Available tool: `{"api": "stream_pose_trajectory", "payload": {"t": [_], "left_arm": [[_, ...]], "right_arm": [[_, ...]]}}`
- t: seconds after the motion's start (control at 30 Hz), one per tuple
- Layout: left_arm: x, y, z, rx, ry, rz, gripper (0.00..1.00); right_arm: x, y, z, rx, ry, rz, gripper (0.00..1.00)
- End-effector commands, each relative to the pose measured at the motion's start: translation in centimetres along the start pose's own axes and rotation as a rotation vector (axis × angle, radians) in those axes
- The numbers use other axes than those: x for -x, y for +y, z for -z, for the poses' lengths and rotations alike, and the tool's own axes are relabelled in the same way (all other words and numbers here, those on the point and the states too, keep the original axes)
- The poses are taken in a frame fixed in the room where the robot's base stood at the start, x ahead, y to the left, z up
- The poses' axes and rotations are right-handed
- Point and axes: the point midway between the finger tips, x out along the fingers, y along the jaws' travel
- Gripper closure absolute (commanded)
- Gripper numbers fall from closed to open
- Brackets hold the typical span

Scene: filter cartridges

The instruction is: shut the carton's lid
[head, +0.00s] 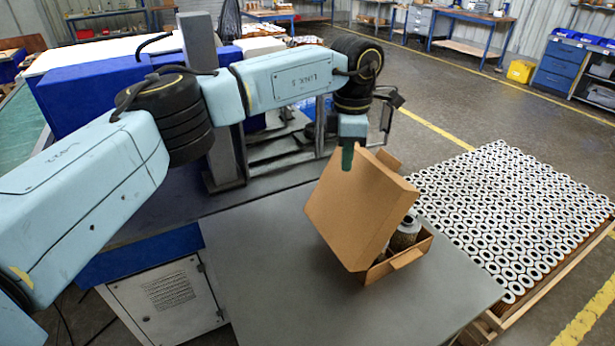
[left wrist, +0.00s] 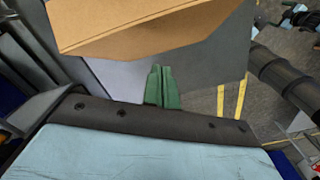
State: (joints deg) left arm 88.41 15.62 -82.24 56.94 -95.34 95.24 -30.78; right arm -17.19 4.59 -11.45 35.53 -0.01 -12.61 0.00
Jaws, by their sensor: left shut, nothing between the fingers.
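The brown cardboard carton (head: 400,262) stands on the grey table. Its lid (head: 352,208) is raised and tilted, hiding much of the inside. A filter cartridge (head: 406,233) shows in the carton beside the lid. My left gripper (head: 347,160) is shut and empty, with its green fingers close to the lid's upper edge; I cannot tell whether they touch it. In the left wrist view, the shut fingers (left wrist: 159,88) are just below the brown lid (left wrist: 150,25). My right gripper is not in view.
The grey table (head: 265,270) is clear to the left and front of the carton. A pallet packed with many filter cartridges (head: 515,210) stands to the right. A machine with a grey post (head: 210,110) is behind the table.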

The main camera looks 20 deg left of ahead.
Motion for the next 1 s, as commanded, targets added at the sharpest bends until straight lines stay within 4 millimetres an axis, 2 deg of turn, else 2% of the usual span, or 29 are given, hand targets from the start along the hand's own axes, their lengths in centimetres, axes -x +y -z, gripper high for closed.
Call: {"api": "stream_pose_trajectory", "payload": {"t": [0.03, 0.43, 0.57, 1.0], "left_arm": [[1.3, -0.1, 0.1, 0.0, -0.001, -0.001, 1.0], [6.9, -0.6, 1.2, 0.001, -0.001, 0.0, 1.0], [7.5, -0.8, 1.3, 0.001, 0.0, 0.001, 1.0], [7.4, -0.8, 1.3, 0.001, 0.0, 0.002, 1.0]], "right_arm": [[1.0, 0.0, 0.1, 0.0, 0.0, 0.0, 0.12], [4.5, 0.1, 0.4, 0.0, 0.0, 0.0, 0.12], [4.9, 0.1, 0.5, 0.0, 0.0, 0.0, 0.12], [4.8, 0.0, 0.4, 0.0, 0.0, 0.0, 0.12]]}}
